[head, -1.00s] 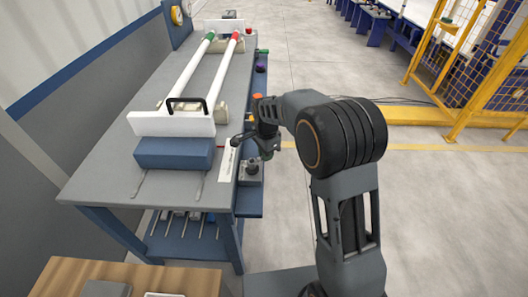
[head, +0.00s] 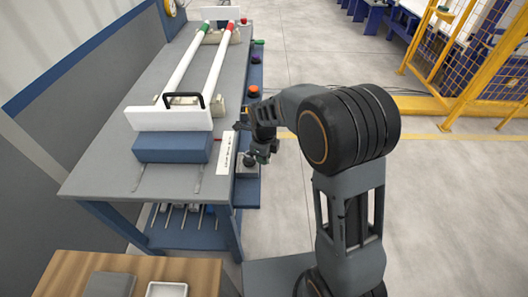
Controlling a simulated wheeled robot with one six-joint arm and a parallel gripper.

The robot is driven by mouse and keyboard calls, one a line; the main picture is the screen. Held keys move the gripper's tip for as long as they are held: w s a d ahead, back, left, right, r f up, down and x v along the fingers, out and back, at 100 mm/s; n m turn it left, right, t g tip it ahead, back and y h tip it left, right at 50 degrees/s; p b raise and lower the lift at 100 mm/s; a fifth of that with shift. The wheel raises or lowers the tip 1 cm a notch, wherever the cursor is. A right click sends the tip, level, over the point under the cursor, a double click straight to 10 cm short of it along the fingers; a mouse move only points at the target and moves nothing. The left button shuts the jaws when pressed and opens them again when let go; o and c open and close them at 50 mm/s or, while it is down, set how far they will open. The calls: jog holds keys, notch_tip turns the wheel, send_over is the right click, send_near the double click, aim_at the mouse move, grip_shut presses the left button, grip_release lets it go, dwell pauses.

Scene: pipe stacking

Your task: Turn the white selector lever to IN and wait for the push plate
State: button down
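A small grey selector box (head: 246,169) sits on the blue ledge along the bench's right side. My gripper (head: 256,157) is at this box, just above or touching it. The white lever cannot be made out; my gripper covers part of the box. The fingers are too small and dark to tell whether they are open or shut. A white label strip (head: 226,155) lies on the bench edge beside the box, its text unreadable. A white upright plate (head: 165,118) with a black handle (head: 184,98) stands behind a blue block (head: 172,147) at the near end of the bench.
Two white pipes (head: 209,66) lie lengthwise on the bench, with green and red far ends. An orange-red button (head: 253,90) and other coloured buttons line the ledge. A wooden table (head: 135,270) with trays is in front. Yellow fencing (head: 440,60) stands right; the floor between is open.

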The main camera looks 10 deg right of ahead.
jog(key=shift+s+a+m, duration=0.3)
jog(key=shift+s+m, duration=0.05)
jog(key=shift+m, duration=0.55)
jog(key=shift+s+a+m, duration=0.25)
jog(key=shift+s+m, duration=0.05)
jog(key=shift+m, duration=0.6)
jog(key=c, duration=1.1)
grip_release()
notch_tip(320, 180, up, 14)
jog(key=p, duration=0.2)
